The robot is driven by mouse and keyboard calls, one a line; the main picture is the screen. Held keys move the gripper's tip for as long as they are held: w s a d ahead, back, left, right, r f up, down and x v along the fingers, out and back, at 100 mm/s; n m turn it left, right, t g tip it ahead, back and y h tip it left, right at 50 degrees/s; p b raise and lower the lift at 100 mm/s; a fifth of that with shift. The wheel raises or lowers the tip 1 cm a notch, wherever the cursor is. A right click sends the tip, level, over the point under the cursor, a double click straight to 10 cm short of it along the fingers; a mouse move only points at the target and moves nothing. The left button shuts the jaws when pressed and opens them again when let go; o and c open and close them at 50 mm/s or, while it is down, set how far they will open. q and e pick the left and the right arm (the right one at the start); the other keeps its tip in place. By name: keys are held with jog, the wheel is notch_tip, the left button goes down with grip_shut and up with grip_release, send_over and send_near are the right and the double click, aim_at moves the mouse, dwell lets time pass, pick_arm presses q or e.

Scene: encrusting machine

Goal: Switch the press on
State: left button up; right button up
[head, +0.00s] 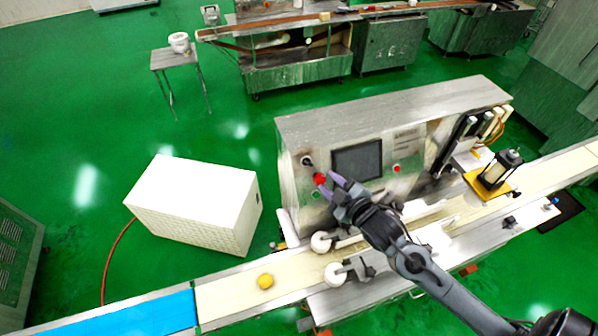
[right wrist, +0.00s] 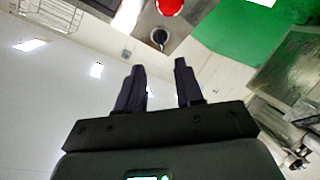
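The press (head: 430,110) is a grey metal cabinet beside the conveyor. Its front panel holds a dark screen (head: 357,160), a black rotary knob (head: 308,160) at upper left and a red button (head: 320,179) just below the knob. A smaller red button (head: 397,168) is right of the screen. My right gripper (head: 330,183) is in front of the panel beside the left red button; contact cannot be told. In the right wrist view its two dark fingers (right wrist: 158,72) are apart and empty, with the knob (right wrist: 159,37) and red button (right wrist: 169,5) beyond them. My left gripper is not in view.
A conveyor belt (head: 230,298) with a yellow dough ball (head: 265,281) runs along the front. A white box (head: 190,205) stands left of the press.

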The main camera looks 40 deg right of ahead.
aim_at(309, 164)
jog(key=p+x, duration=0.1)
jog(key=x, duration=0.7)
jog(key=shift+w+p, duration=0.25)
jog(key=shift+p, duration=0.05)
jog(key=shift+x, duration=0.9)
jog(key=shift+a, duration=0.1)
jog(key=shift+c, duration=0.3)
grip_shut()
